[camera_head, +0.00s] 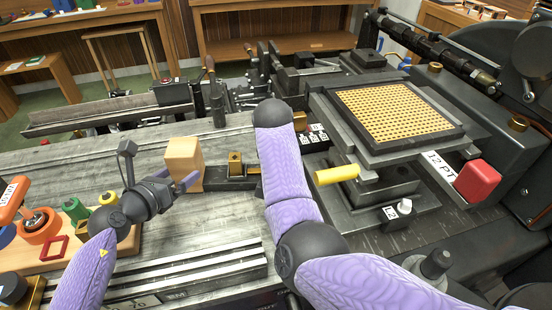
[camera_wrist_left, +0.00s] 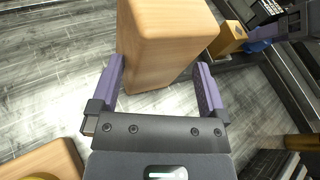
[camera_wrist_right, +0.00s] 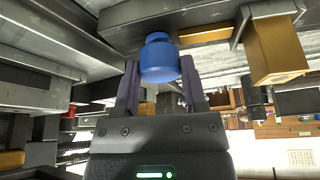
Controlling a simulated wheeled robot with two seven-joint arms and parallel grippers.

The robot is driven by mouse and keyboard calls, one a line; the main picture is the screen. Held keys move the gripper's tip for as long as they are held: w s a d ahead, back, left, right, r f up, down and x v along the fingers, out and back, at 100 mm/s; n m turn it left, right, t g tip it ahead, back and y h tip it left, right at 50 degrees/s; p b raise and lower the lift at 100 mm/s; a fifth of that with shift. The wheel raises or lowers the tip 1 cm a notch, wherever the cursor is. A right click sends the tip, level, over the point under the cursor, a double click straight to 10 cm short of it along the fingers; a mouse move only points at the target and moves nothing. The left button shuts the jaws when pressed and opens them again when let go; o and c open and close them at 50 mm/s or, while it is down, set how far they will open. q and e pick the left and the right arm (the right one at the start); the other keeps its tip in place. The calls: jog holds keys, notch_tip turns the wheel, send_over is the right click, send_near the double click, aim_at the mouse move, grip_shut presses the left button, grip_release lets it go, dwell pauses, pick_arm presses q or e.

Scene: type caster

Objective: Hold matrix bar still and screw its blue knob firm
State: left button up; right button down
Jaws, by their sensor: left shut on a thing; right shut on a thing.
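A light wooden block (camera_head: 184,160) stands at the near end of a dark bar (camera_head: 228,178), which I take to be the matrix bar. My left gripper (camera_head: 176,183) is shut on this wooden block. In the left wrist view the block (camera_wrist_left: 165,45) is between the two purple fingers. The blue knob (camera_wrist_right: 160,58) shows in the right wrist view, under dark metal. My right gripper (camera_wrist_right: 160,78) is shut on it, one finger on each side. In the head view my right arm hides the knob and the right gripper.
A brass piece (camera_head: 235,163) sits on the dark bar. The machine with a gold grid plate (camera_head: 393,112), a yellow handle (camera_head: 337,175) and a red block (camera_head: 477,180) is at the right. A wooden board with colored pieces (camera_head: 62,262) lies at the left.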

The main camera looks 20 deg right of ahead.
jog(key=m, duration=0.2)
jog(key=m+h, duration=0.1)
jog(key=shift+w+a+m+g, duration=0.1)
jog(key=shift+a+m+g, duration=0.3)
jog(key=shift+w+m+g+h, duration=0.1)
jog(key=shift+m+g+h, duration=0.35)
jog(key=shift+m, duration=1.15)
jog(key=shift+m+h, duration=0.25)
jog(key=shift+m, duration=0.05)
jog(key=shift+c, duration=1.6)
grip_release()
jog(key=shift+a, duration=0.15)
jog(key=shift+o, duration=0.9)
jog(key=v, duration=1.2)
